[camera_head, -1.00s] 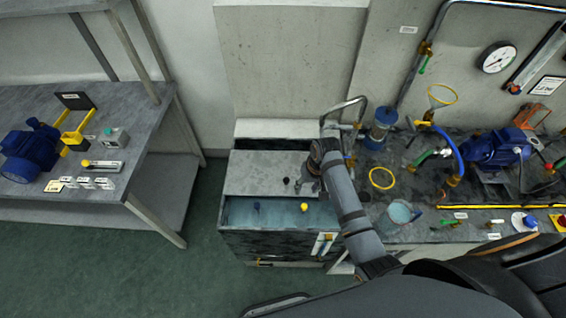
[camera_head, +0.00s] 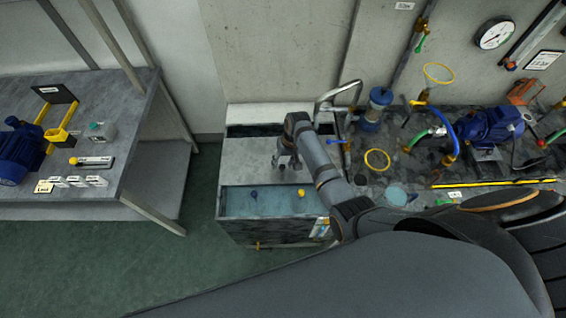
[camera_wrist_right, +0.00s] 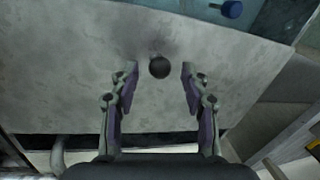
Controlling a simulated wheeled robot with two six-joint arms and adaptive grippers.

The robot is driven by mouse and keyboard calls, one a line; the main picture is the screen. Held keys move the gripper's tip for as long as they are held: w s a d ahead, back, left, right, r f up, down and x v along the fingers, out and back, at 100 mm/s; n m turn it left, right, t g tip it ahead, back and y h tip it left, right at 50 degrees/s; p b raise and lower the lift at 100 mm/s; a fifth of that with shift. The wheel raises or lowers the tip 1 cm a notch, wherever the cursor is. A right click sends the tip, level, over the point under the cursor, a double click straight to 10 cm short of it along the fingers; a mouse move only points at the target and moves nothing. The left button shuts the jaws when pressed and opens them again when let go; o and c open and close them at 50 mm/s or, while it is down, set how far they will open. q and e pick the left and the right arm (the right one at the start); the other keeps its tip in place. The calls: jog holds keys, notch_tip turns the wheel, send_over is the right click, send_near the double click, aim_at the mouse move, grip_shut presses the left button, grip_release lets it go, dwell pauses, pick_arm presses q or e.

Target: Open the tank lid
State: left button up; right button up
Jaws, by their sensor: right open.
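The tank (camera_head: 245,235) stands in the middle of the head view. Its grey lid (camera_head: 242,160) covers the middle of the top. Water with a blue float (camera_head: 254,196) and a yellow float (camera_head: 301,193) shows at the front, and a dark strip shows behind the lid. My right gripper (camera_head: 287,163) is over the lid's right part. In the right wrist view the lid (camera_wrist_right: 60,70) has a round black knob (camera_wrist_right: 159,67), which lies between the open fingertips (camera_wrist_right: 159,77), with a gap on both sides. Finger height over the lid is unclear. My left gripper is out of view.
A bench on the right holds a blue pump (camera_head: 492,125), a yellow ring (camera_head: 377,160), a beaker (camera_head: 396,196) and pipes. A bent metal pipe (camera_head: 340,92) rises near the tank's back right corner. A left table (camera_head: 135,120) stands apart, with open floor between.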

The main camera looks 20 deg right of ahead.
jog(key=shift+s+f, duration=0.15)
jog(key=shift+f, duration=0.1)
grip_shut()
dwell(0.3)
